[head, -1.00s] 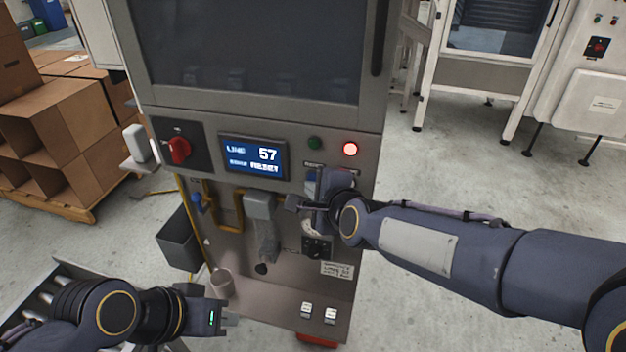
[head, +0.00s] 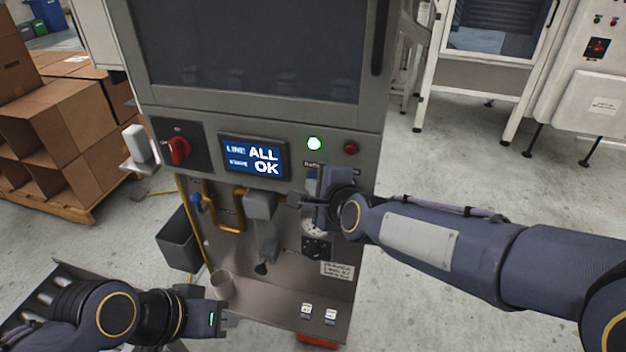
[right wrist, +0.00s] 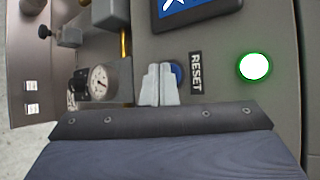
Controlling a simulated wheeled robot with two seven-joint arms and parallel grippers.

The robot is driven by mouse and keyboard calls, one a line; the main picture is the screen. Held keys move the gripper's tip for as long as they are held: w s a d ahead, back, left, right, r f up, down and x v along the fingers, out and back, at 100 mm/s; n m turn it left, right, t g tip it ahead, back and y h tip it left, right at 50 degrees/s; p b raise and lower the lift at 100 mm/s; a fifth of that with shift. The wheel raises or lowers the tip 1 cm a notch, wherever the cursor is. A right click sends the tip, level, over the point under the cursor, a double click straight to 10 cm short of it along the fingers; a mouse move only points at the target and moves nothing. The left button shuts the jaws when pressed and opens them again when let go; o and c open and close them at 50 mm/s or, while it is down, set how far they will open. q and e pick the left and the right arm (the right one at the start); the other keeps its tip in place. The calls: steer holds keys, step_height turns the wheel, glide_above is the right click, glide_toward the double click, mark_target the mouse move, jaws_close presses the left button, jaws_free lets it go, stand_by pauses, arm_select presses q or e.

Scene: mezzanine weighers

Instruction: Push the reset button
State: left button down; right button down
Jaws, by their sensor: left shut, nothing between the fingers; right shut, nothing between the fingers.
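The machine's control panel (head: 215,128) faces me. The green lamp (head: 314,144) is lit and the red lamp (head: 351,148) is dark. In the right wrist view, the blue reset button (right wrist: 177,74) sits beside the RESET label (right wrist: 195,73), partly hidden by my fingertips. My right gripper (right wrist: 158,84) is shut and empty, its tips at the button; I cannot tell whether they touch it. In the head view my right gripper (head: 312,196) hides the button. My left gripper (head: 222,318) is shut and empty, low at the left.
A red rotary switch (head: 178,150) is at the panel's left. A grey handle (head: 262,210), a dial gauge (right wrist: 98,80) and yellow pipes (head: 228,212) lie below the panel. Cardboard boxes (head: 70,115) stand on a pallet at the left.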

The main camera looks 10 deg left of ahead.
steer(key=shift+s+p, duration=0.4)
steer(key=shift+s, duration=0.4)
steer(key=shift+s, duration=0.1)
steer(key=s+p, duration=0.2)
steer(key=s, duration=0.3)
steer(key=shift+a, duration=0.1)
steer(key=shift+w, duration=0.1)
stand_by(0.6)
